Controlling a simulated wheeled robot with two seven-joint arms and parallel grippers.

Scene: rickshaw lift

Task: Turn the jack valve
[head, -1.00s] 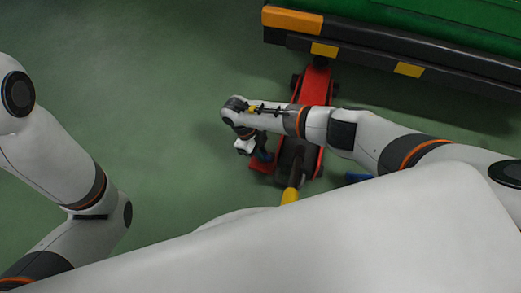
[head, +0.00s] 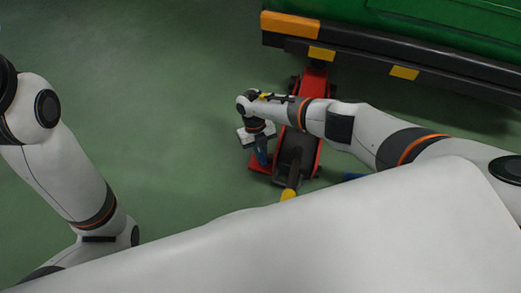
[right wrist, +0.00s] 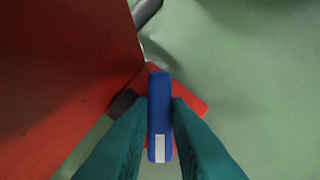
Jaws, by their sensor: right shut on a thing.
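The red jack (head: 313,92) stands on the floor, its front end under the green vehicle's edge. A small red part (head: 258,168) juts from its left side. My right gripper (head: 262,155) points down beside the jack, above this part. In the right wrist view, its two teal fingers (right wrist: 160,135) are shut on an upright blue bar (right wrist: 160,110) with a white patch, apparently the jack valve handle. The red jack wall (right wrist: 65,60) is to its left, and the red part (right wrist: 190,97) lies behind it. My left gripper is out of view; only the left arm shows.
The green vehicle (head: 450,35) with a dark bumper (head: 440,75) spans the upper right. The jack's dark handle with a yellow section (head: 288,193) points toward me. A blue object (head: 354,177) is right of the jack. The green floor (head: 170,90) at left is clear.

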